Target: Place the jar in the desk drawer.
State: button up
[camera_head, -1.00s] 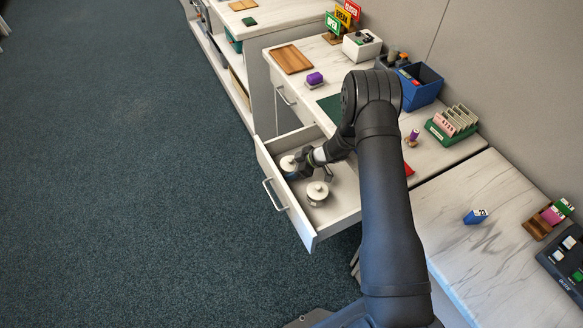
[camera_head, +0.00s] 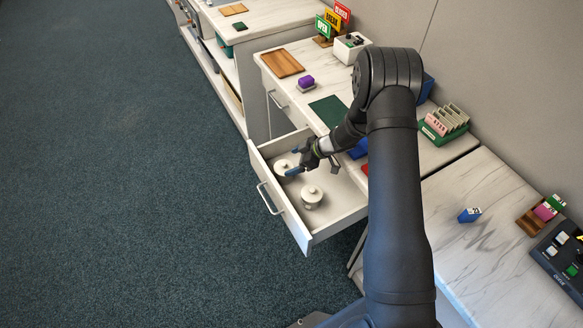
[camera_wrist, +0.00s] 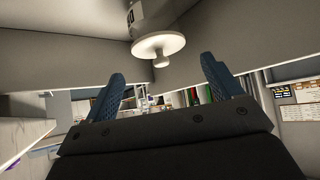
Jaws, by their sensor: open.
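Two pale lidded jars stand upright in the open desk drawer (camera_head: 345,200). One jar (camera_head: 281,166) is toward the far left corner, partly hidden by my gripper. The other jar (camera_head: 312,197) stands nearer, close to the drawer front. My gripper (camera_head: 311,172) is open and empty above the drawer, beside and over the far jar. In the wrist view the open fingers (camera_wrist: 166,78) point toward the upper part of the picture. A jar with its knobbed lid (camera_wrist: 158,46) shows beyond them, clear of the fingers.
My arm hides part of the desk. Open carpet (camera_head: 120,180) lies left of the drawer.

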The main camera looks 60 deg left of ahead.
aim_at(286, 167)
jog(key=shift+r, duration=1.55)
jog(key=f, duration=0.7)
jog(key=shift+s+a+f, duration=0.1)
jog(key=shift+s+f, duration=0.1)
jog(key=shift+f, duration=0.15)
jog(key=x, duration=0.4)
jog(key=shift+s+a+f, duration=0.15)
jog(key=shift+s+f, duration=0.05)
jog(key=shift+w+r, duration=0.15)
jog(key=shift+r, duration=1.15)
jog(key=shift+f, duration=0.15)
